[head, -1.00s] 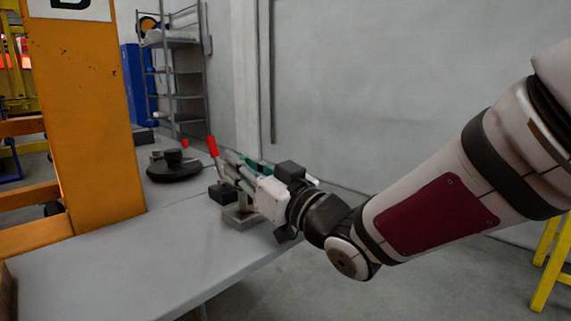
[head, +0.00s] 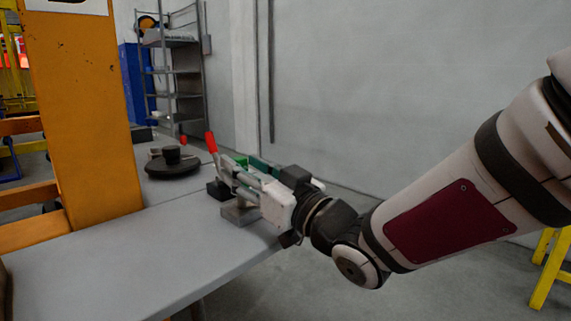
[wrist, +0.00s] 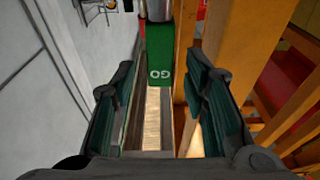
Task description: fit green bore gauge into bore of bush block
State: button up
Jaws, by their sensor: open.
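The green bore gauge (wrist: 160,65), marked GO, lies between and just beyond the fingertips of my gripper (wrist: 162,88) in the wrist view. A bright metal cylinder (wrist: 158,9) shows at its far end. The fingers are open, with a gap on each side of the green part. In the head view a bit of bright green (head: 240,160) shows by the tips of my gripper (head: 238,172). A grey block (head: 238,213), perhaps the bush block, sits on the table under the gripper. Its bore is hidden, so I cannot tell whether the gauge is in it.
A red-handled lever (head: 211,143) stands upright close by my gripper, above a black block (head: 217,191). A round black stand (head: 172,164) is farther back on the grey table (head: 120,265). An orange post (head: 88,120) rises at left. The near table is clear.

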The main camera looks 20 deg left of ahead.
jog(key=v, duration=1)
jog(key=shift+s+d, duration=0.15)
jog(key=shift+d, duration=0.15)
jog(key=shift+r, duration=0.1)
jog(key=w+d+f+m+t+h, duration=0.45)
jog(key=w+d+h, duration=0.35)
jog(key=d, duration=0.4)
jog(key=s+d+f+m+g+h, duration=0.1)
jog(key=s+d+f+m+h, duration=0.1)
jog(key=d+h, duration=0.4)
jog(key=s+d+f+m+g+h, duration=0.1)
jog(key=s+d+f+m+h, duration=0.15)
jog(key=d, duration=0.55)
jog(key=s+d+f+m+g+h, duration=0.3)
jog(key=s+d+g, duration=0.1)
jog(key=s+d, duration=0.4)
jog(key=s+m+g, duration=0.1)
jog(key=s+g, duration=0.5)
jog(key=s, duration=1.2)
notch_tip(320, 180, up, 29)
jog(key=s+d+t+p, duration=0.1)
jog(key=t+p, duration=0.3)
jog(key=p, duration=2.4)
jog(key=shift+y, duration=0.45)
